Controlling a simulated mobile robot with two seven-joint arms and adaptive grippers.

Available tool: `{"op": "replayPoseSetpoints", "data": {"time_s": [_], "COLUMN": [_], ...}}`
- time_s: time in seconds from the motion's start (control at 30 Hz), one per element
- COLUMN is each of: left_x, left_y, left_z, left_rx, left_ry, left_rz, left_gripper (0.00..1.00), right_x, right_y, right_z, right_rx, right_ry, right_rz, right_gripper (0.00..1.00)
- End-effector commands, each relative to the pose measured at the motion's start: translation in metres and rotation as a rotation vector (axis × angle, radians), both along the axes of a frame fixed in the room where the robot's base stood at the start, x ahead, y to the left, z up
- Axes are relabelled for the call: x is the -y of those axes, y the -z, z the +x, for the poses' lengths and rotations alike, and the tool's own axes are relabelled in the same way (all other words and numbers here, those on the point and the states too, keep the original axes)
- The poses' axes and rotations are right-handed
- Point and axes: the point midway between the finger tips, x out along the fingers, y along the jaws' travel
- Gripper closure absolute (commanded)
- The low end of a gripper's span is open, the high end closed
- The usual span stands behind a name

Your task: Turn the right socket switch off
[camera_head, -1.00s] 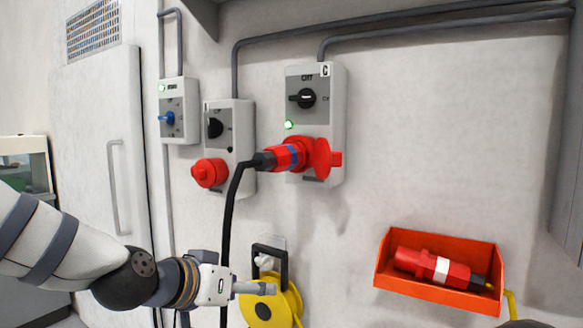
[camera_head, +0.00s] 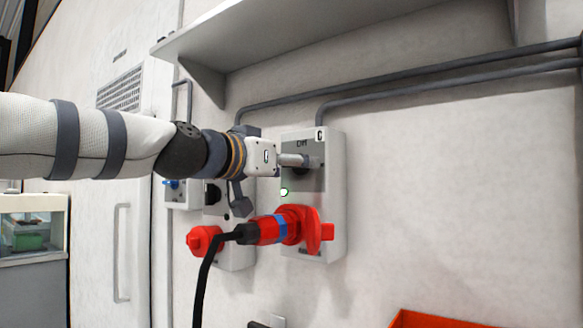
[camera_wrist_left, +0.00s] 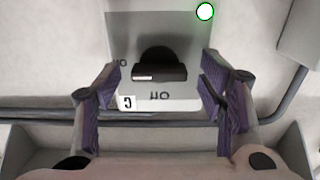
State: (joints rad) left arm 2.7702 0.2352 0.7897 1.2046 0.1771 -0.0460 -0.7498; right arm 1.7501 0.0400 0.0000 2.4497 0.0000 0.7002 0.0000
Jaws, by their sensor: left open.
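The right socket switch box (camera_head: 332,190) is on the wall, with a red socket (camera_head: 313,231) holding a plug and a lit green lamp (camera_head: 284,192). My left gripper (camera_head: 300,161) is at the box's switch, covering most of the knob. In the left wrist view, which shows the panel upside down, the black knob (camera_wrist_left: 158,72) lies crosswise, its white mark at the end near the lettering that reads On. The open fingers (camera_wrist_left: 161,75) stand on either side of the knob, apart from it; the lamp (camera_wrist_left: 205,11) glows there too. My right gripper is out of view.
A second switch box (camera_head: 240,255) with a red socket (camera_head: 203,240) and a smaller box with a blue knob (camera_head: 172,184) are to the left. A black cable (camera_head: 203,285) hangs from the plug. A shelf (camera_head: 300,35) runs above. An orange bin (camera_head: 440,319) is at lower right.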

Motion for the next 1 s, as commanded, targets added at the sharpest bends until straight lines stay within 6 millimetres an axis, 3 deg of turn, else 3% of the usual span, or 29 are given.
{"op": "replayPoseSetpoints", "data": {"time_s": [0.33,0.5,0.57,1.0], "left_x": [0.0046,0.0044,0.0044,0.0043], "left_y": [-0.0009,-0.0010,-0.0009,-0.0035], "left_z": [0.0051,0.0051,0.0051,0.0036], "left_rx": [0.001,0.001,0.001,-0.050], "left_ry": [0.001,0.000,0.001,0.000], "left_rz": [0.000,0.000,0.000,-0.074], "left_gripper": [0.37,0.75,0.85,0.85], "right_x": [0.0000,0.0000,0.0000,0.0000], "right_y": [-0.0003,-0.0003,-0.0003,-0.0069], "right_z": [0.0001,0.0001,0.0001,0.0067], "right_rx": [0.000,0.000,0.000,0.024], "right_ry": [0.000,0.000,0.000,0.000], "right_rz": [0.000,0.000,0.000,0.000], "right_gripper": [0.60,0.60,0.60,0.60]}}
